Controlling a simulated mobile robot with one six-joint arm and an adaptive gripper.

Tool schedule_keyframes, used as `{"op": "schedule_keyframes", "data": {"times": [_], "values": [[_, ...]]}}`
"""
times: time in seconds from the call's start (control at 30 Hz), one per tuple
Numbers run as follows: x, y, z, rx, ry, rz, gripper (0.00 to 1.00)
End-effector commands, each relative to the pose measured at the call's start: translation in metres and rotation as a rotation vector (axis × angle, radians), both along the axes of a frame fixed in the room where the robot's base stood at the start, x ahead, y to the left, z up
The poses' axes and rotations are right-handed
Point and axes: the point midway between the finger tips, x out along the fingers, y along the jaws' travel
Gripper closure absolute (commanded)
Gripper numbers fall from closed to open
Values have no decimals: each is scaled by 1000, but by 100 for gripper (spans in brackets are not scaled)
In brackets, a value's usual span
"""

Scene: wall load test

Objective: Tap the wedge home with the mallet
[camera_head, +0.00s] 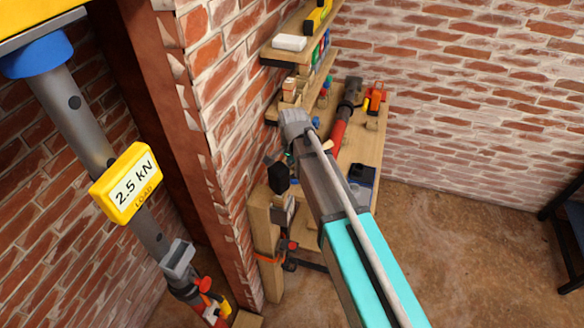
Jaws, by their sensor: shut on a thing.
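My arm reaches from the lower right to the middle of the view, with its grey wrist end in front of the bench. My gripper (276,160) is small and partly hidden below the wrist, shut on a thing. A black blocky shape just below it looks like the head of the mallet (279,178), above the top of a wooden post (265,235). The mallet's handle is not clear. I cannot make out the wedge. A grey steel prop (80,115) stands in the wall opening, with a yellow load display (127,183) reading 2.5 kN.
A wooden bench (372,140) behind my arm holds tools, including a red and black one (345,110) and an orange one (375,98). Shelves (285,55) hang on the brick wall above. The brown floor (460,235) at right is clear up to a dark stand (568,235).

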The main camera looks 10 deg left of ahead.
Motion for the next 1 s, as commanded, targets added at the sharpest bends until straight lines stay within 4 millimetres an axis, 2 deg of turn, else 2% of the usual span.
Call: {"op": "schedule_keyframes", "data": {"times": [0.57, 1.0], "values": [[0, 0, -3, 0, 0, 0, 100], [0, 0, -28, 0, 0, -1, 100]]}}
